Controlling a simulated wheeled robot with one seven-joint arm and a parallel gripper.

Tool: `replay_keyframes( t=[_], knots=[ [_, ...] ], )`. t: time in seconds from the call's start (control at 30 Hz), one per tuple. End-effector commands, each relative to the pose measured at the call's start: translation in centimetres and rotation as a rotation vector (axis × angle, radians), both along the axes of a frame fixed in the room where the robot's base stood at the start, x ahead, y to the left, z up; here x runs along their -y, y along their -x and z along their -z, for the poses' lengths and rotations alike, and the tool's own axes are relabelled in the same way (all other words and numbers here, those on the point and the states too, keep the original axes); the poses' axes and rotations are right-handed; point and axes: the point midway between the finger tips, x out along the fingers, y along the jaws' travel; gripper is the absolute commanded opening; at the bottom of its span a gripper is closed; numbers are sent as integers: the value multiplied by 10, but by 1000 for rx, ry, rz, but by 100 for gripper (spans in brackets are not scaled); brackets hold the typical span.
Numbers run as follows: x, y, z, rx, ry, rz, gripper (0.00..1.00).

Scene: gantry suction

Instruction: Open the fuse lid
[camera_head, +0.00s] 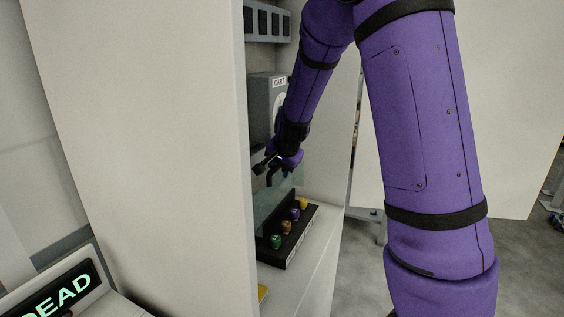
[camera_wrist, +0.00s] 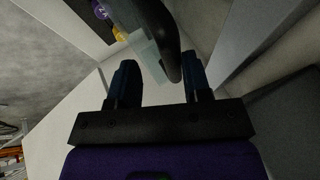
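A black fuse block (camera_head: 292,246) holds a row of coloured fuses: green, orange, purple and yellow. A clear, faintly bluish lid (camera_head: 268,205) stands raised along the block's back side, tilted up from the fuses. My gripper (camera_head: 270,172) is at the lid's upper edge. In the wrist view my gripper (camera_wrist: 158,62) has its two dark fingers apart. The lid's clear panel (camera_wrist: 146,52) and a dark rounded bar (camera_wrist: 158,28), perhaps its handle, reach in between the fingers. The bar is close to the right finger; I cannot tell whether they touch.
The block sits on a pale ledge (camera_head: 300,278) inside a cabinet. The cabinet's large white side panel (camera_head: 150,130) stands close on the left. A grey box with a label (camera_head: 262,105) is mounted behind my gripper. A screen reading "DEAD" (camera_head: 62,298) is at lower left.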

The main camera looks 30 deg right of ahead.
Motion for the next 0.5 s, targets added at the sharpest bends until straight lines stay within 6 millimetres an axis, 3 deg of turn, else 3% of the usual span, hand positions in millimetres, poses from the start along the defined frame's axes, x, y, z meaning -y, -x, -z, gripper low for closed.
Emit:
replay_keyframes(
  t=[0.5],
  knots=[
    [-8, 28, -48, 2, -1, -3, 44]
  ],
)
